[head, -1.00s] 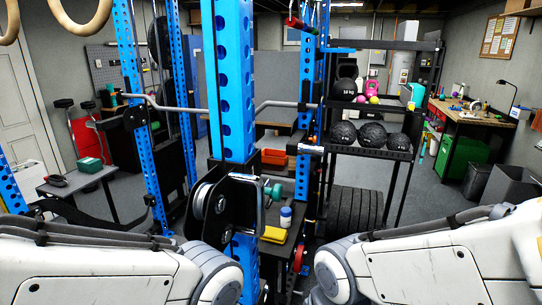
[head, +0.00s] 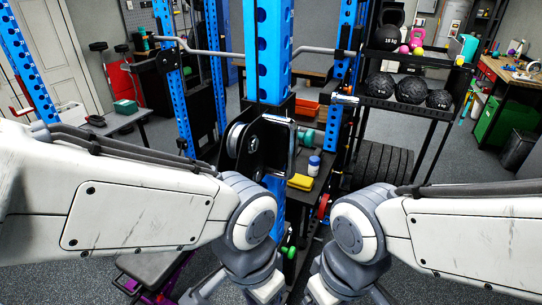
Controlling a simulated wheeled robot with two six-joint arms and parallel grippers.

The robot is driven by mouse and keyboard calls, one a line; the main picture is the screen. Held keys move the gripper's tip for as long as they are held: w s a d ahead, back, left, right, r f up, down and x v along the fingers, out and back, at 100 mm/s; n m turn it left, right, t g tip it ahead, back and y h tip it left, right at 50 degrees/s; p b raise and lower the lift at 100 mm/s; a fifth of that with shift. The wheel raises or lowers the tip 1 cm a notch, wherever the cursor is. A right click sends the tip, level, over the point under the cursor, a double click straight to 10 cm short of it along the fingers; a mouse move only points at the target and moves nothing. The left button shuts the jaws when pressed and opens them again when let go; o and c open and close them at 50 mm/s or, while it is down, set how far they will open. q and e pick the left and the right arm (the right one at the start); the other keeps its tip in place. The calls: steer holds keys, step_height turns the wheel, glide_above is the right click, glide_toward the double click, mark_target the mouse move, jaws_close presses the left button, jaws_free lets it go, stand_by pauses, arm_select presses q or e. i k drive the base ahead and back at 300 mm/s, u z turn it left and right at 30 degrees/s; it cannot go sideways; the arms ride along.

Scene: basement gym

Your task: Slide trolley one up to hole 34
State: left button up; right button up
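The trolley (head: 278,155) is a black bracket with a grey pulley wheel (head: 237,139) on its left, mounted around the blue upright (head: 268,50) in the middle of the head view. A silver bar stands along its right side. The upright has a row of dark holes above the trolley; no hole numbers can be read. Both my arms cross the lower picture, left and right of the upright, and bend downward at their grey joints. Both grippers are below the picture edge, so whether they touch anything is hidden.
A black shelf (head: 418,112) with balls and kettlebells stands right of the upright. A yellow block (head: 300,182) and a white-and-blue bottle (head: 314,165) sit on a dark surface just behind the trolley. A bench (head: 153,268) lies low at the left. A bar (head: 222,52) crosses behind.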

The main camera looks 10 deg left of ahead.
mark_target(253, 147)
steer(key=k, duration=1.25)
steer(key=z, duration=0.7)
steer(key=i, duration=1.6)
steer(key=u, duration=0.75)
